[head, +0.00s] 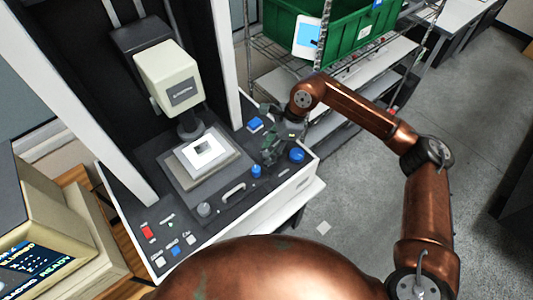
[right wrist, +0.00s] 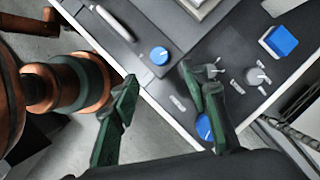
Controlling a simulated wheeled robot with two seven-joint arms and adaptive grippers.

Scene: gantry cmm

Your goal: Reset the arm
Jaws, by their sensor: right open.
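My right arm reaches in from the right in the head view. Its green-fingered right gripper (head: 271,153) is over the right part of the machine's control panel (head: 228,207). It also shows in the right wrist view (right wrist: 158,85), open, with nothing between the fingers. A round blue knob (right wrist: 158,56) lies beyond the fingertips; another blue knob (right wrist: 204,127) is partly hidden by the right finger. A blue square button (right wrist: 281,41) and a grey knob (right wrist: 257,77) are to the right. I cannot tell whether a finger touches the panel. My left gripper is not in view.
The gantry machine has a cream probe head (head: 172,76) above a white square part (head: 203,152) on its stage. A red switch (head: 147,232) is at the panel's front left. A monitor (head: 38,245) stands left. A wire rack with a green crate (head: 345,40) stands behind right. Open floor lies right.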

